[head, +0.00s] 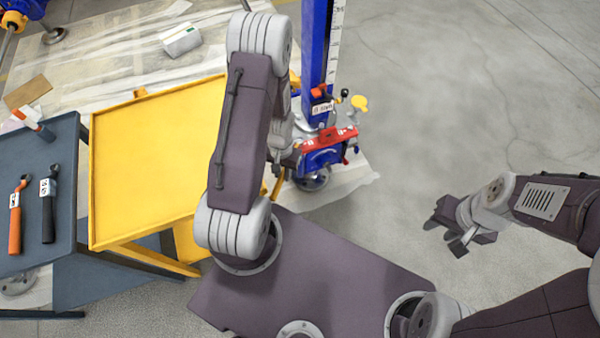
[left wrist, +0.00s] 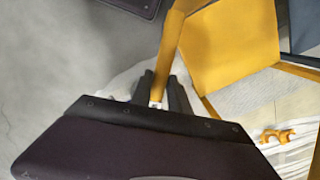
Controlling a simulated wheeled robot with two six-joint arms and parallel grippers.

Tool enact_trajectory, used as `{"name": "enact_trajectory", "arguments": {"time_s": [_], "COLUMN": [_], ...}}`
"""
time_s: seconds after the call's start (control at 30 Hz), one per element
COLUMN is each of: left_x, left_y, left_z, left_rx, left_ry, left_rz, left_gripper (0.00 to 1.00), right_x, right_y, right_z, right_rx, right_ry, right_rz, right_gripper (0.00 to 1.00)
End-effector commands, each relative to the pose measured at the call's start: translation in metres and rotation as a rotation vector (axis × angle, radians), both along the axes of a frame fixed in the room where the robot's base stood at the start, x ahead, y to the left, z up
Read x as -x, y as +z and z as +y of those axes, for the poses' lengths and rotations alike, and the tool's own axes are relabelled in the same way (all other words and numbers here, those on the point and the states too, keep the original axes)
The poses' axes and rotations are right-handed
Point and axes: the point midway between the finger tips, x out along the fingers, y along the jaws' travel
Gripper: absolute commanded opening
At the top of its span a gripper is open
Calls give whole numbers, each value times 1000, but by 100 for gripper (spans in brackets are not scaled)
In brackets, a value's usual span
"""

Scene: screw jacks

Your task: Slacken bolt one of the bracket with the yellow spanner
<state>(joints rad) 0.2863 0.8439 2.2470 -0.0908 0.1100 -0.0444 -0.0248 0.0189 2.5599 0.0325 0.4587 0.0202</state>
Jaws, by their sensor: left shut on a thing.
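My left gripper (head: 287,160) is beside the blue screw jack, partly hidden behind my forearm in the head view. In the left wrist view the fingers (left wrist: 159,94) are shut on the yellow spanner (left wrist: 166,60), a long yellow bar. A short piece of the spanner (head: 278,187) shows below the gripper in the head view. The red bracket (head: 326,138), with small white labels, sits low on the jack, just right of the gripper. Bolt one and the spanner's jaw cannot be made out. My right gripper (head: 457,228) is open and empty over bare floor.
A yellow table (head: 150,165) stands left of the jack. A dark blue-grey table (head: 20,165) holds an orange spanner (head: 15,215) and a black spanner (head: 48,210). The jack's blue post (head: 318,60) rises beside my left arm. Floor at right is clear.

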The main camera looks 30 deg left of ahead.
Motion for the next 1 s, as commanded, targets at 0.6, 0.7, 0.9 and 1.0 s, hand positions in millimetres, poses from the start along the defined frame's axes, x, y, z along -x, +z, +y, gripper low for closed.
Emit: {"name": "enact_trajectory", "arguments": {"time_s": [0.6, 0.7, 0.9, 1.0], "left_x": [4, 4, 4, 4], "left_y": [0, -1, -3, -6], "left_z": [11, 11, 11, 11], "left_rx": [1, 1, 1, 1], "left_ry": [-73, -73, -73, -72], "left_rz": [-2, -2, -2, -2], "left_gripper": [0, 0, 0, 0], "right_x": [0, 0, 0, 0], "right_y": [3, 3, 1, -2], "right_z": [0, 0, 0, 0], "right_rx": [0, 0, 0, 0], "right_ry": [0, 0, 0, 0], "right_rz": [0, 0, 0, 0], "right_gripper": [36, 36, 36, 36]}}
